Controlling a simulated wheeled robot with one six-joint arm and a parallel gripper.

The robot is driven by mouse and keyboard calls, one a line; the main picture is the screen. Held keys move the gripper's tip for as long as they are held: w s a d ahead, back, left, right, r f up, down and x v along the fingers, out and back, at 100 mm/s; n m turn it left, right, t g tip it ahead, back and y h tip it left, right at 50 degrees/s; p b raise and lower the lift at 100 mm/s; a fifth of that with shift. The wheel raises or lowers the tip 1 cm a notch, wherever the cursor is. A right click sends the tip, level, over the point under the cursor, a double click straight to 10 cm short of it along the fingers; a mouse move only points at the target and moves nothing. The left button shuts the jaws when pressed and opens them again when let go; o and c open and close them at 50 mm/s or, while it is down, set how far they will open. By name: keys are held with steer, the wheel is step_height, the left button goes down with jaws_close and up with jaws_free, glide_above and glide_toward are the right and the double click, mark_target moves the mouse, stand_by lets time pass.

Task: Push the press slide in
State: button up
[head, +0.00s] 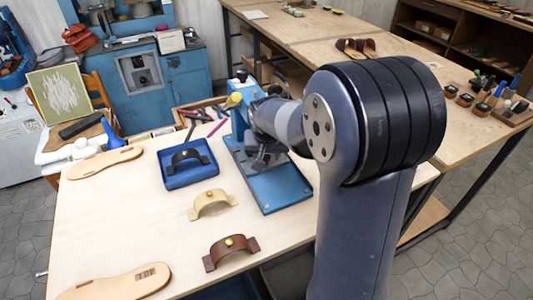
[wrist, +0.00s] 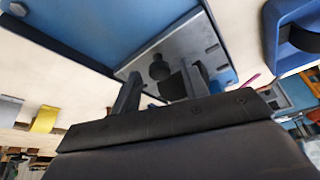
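The blue press (head: 240,112) stands on the bench with its blue base plate (head: 280,190) toward me. In the wrist view a grey metal plate with slots and a dark round knob, which looks like the press slide (wrist: 203,47), lies just beyond my fingers on the blue body. My gripper (wrist: 164,82) has its two dark fingers apart, with a dark block showing between or behind them. I cannot tell whether they touch the slide. In the head view my gripper (head: 262,157) is over the base plate, and my arm hides part of the press and the slide.
A blue tray (head: 203,178) with a dark strap stands left of the press. A tan strap (head: 211,205) and a brown strap (head: 231,250) lie in front. Sandal soles (head: 105,163) lie at the left. Bare bench (head: 130,220) is free between them.

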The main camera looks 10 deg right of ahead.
jaws_close()
steer(key=shift+w, duration=0.1)
stand_by(0.3)
steer(key=shift+w+a, duration=0.15)
steer(key=shift+w, duration=0.5)
steer(key=shift+r, duration=0.1)
steer(key=shift+o, duration=0.5)
jaws_free()
steer(key=b+v, duration=0.1)
steer(key=v, duration=0.6)
steer(key=shift+r, duration=0.2)
